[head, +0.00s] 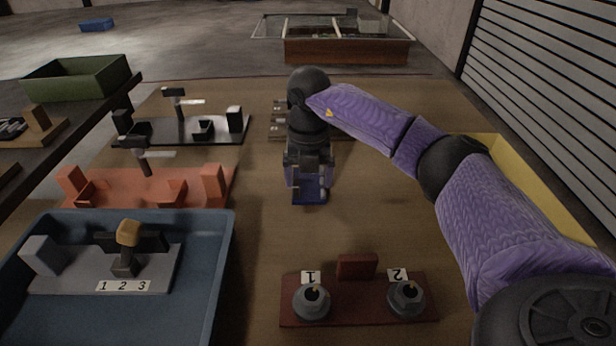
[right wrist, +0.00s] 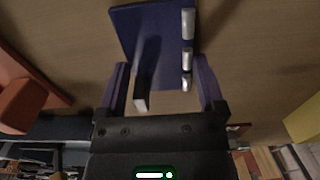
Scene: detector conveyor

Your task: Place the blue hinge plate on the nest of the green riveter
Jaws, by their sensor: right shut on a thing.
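The blue hinge plate (head: 309,197) is held in my right gripper (head: 308,170), above the brown table near its middle. In the right wrist view the plate (right wrist: 150,35) is a flat dark-blue piece with silver hinge barrels along its right edge, reaching out past the purple fingers (right wrist: 161,90). The exact contact of the fingers is hard to see. No riveter that is clearly green shows in these views. My left gripper is not in view.
A black fixture (head: 180,133) and an orange fixture (head: 150,190) stand at left. A blue tray (head: 226,270) holds a grey fixture marked 1 2 3. A red-brown base (head: 358,306) with two numbered knobs is in front. A green bin (head: 85,80) is far left.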

